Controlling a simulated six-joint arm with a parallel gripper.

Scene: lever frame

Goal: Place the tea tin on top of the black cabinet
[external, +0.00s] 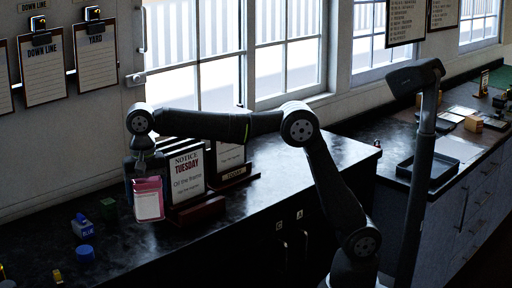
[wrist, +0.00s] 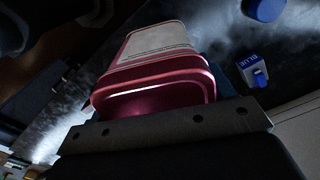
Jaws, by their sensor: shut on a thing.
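The tea tin appears to be the pink-red tin with a pale label (external: 149,203), held upright or nearly so in the external view. My gripper (external: 147,172) is shut on its upper part. In the wrist view the tin (wrist: 155,80) fills the middle, against the dark gripper bar (wrist: 170,130); the fingertips are hidden. The black cabinet appears to be the long black-topped unit (external: 325,165) with dark doors lettered C and A. The tin overlaps its top in the picture; I cannot tell whether they touch.
A "Notice Tuesday" sign (external: 187,176) on a dark red stand is close right of the tin. The top right of the signs is clear.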

